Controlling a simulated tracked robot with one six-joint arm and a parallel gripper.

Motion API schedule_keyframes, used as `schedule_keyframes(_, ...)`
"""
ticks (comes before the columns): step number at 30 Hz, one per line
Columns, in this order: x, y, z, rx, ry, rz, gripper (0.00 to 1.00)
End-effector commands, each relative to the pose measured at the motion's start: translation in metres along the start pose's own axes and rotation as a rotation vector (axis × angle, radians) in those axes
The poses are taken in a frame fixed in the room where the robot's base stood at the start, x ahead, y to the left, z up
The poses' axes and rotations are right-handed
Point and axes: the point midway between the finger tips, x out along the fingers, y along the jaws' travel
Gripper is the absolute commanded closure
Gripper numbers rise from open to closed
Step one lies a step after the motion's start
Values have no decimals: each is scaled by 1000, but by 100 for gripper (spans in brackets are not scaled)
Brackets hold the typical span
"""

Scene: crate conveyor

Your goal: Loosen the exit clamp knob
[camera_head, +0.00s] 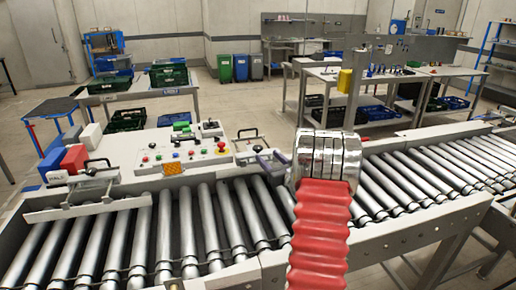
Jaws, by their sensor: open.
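My arm, with a red ribbed sleeve and shiny metal rings, rises in front of the conveyor. Its rings hide part of the rollers and rail behind them; my gripper's fingers do not show. A grey clamp-like fixture with a black handle (97,163) sits at the left end of the conveyor. A second fixture, a purple-grey bracket (272,161), stands at the far rail just left of my arm, with a black looped handle (248,133) close behind it. I cannot tell which of these is the exit clamp, and no knob shows clearly.
The roller conveyor (195,228) runs across the front with no crate on it. A control panel (185,148) with coloured buttons stands behind it. Red (75,158) and grey blocks sit at left. Workbenches, bins and green crates stand farther back.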

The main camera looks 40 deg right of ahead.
Motion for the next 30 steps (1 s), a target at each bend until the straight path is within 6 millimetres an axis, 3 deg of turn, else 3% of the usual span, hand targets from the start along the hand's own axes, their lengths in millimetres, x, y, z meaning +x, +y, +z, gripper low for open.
schedule_keyframes(18,86,1,0,0,0,2,49)
schedule_keyframes(30,100,2,0,1,0,2,49)
